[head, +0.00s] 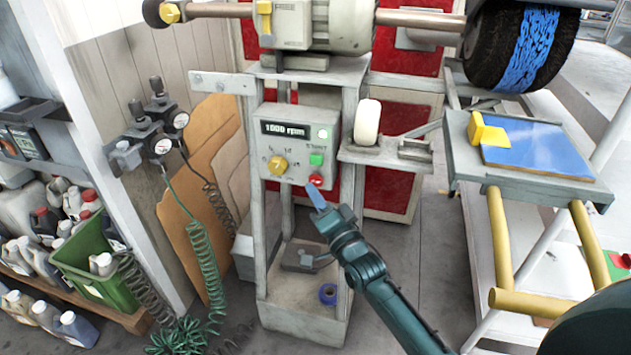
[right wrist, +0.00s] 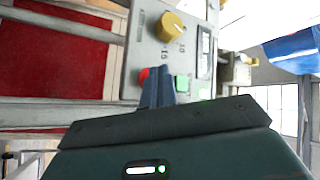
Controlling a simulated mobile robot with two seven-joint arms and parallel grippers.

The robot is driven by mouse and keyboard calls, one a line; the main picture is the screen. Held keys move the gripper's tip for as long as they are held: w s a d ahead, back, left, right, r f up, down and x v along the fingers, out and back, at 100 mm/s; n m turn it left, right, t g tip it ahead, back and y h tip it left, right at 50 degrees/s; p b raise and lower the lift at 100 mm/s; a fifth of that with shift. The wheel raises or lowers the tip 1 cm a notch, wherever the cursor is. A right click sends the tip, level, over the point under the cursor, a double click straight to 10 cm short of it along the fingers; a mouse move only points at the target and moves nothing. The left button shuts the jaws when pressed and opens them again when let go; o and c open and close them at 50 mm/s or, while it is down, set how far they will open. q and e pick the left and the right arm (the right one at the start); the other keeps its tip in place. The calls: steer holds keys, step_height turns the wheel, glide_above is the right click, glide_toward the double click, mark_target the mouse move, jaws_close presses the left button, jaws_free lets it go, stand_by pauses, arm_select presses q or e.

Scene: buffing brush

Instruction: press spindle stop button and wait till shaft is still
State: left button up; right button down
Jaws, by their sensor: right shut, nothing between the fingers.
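The grey control box (head: 262,160) on the stand has a display (head: 284,130) that appears to read 1000 rpm. It carries a yellow knob (head: 277,165), a green button (head: 316,159) and a red button (head: 316,180) below the green one. My right gripper (head: 318,196) is shut and empty, its tips just below the red button. In the right wrist view, the fingers (right wrist: 158,90) lie close to the red button (right wrist: 143,75) and green button (right wrist: 182,83); I cannot tell whether they touch. The shaft (head: 418,20) carries a black wheel with a blue band (head: 525,48). My left gripper is out of view.
A platform with a blue sheet (head: 545,150) and a yellow block (head: 486,130) stands at right. A white roller (head: 367,122) sits beside the box. Coiled hoses (head: 205,255) and a green crate (head: 100,275) are at left.

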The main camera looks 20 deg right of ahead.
stand_by(0.8)
steer(key=shift+w+d, duration=0.25)
steer(key=shift+w, duration=0.1)
steer(key=shift+w+d, duration=0.2)
steer(key=shift+w, duration=0.15)
stand_by(0.8)
steer(key=shift+s, duration=0.1)
steer(key=shift+s+a+p, duration=0.3)
steer(key=shift+s+a, duration=0.15)
steer(key=shift+s, duration=0.15)
steer(key=s+a+p, duration=0.1)
steer(key=s+a, duration=0.1)
steer(key=s+p, duration=0.1)
steer(key=s, duration=0.1)
steer(key=shift+s+a+p, duration=0.1)
steer(key=shift+a+p, duration=0.2)
steer(key=shift+a, duration=0.1)
